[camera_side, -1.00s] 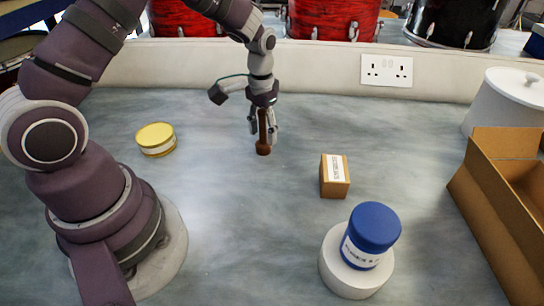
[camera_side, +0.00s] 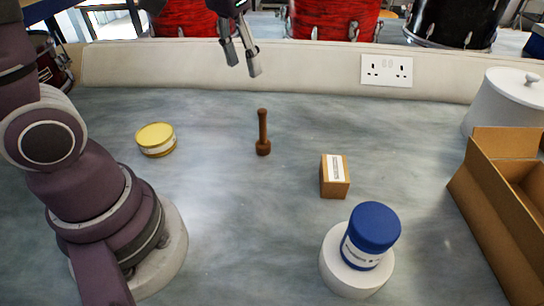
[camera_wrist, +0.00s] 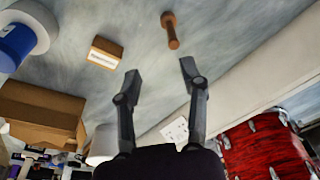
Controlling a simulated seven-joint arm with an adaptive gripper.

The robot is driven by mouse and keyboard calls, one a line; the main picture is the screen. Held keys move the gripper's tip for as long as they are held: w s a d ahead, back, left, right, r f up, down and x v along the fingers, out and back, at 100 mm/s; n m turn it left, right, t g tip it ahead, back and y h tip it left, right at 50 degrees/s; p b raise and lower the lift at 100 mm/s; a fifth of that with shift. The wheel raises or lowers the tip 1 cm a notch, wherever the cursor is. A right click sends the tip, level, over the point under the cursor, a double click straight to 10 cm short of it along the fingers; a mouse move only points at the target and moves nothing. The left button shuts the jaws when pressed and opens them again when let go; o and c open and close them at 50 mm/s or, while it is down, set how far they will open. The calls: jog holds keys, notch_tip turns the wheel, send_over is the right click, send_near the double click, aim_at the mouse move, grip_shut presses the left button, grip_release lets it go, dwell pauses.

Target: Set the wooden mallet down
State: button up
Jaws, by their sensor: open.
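The brown wooden mallet (camera_side: 263,134) stands upright on the bench, head down and handle up, in the middle of the side view. It also shows at the top of the wrist view (camera_wrist: 171,30). My gripper (camera_side: 243,70) is well above and a little left of the mallet, near the back wall in the side view. In the wrist view its two fingers (camera_wrist: 157,70) are spread apart with nothing between them, and the mallet is clear of both.
A small cardboard box (camera_side: 335,177) stands right of the mallet, and a yellow tin (camera_side: 156,139) left. A blue-lidded jar (camera_side: 371,235) sits on a white round stand (camera_side: 347,281). An open carton (camera_side: 490,200) and white pot (camera_side: 505,100) are at the right. Bench around the mallet is clear.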

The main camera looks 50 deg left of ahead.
jog(key=s+d+m+t, duration=0.1)
jog(key=s+d+t, duration=0.1)
jog(key=s, duration=0.6)
jog(key=shift+s+d+t, duration=0.15)
jog(key=shift+s+t, duration=0.05)
jog(key=shift+t, duration=0.5)
dwell(0.3)
